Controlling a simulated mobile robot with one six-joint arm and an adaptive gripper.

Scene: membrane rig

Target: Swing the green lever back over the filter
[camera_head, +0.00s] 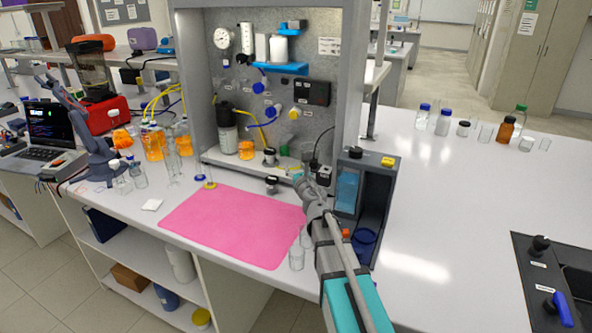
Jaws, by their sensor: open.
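My arm reaches up from the bottom right to the rig's white base shelf. My gripper (304,181) is at the front right of that shelf, small and seen from behind, with its fingers largely hidden by the wrist. A small green piece (297,174), which may be the green lever, shows right at the gripper's tip. I cannot tell whether they touch or which way the lever points.
The grey rig panel (225,95) with gauge, valves and tubing rises behind. A dark box with a blue window (347,190) stands close right of my arm. A pink mat (235,225) lies in front, with a clear beaker (296,257) near its right corner.

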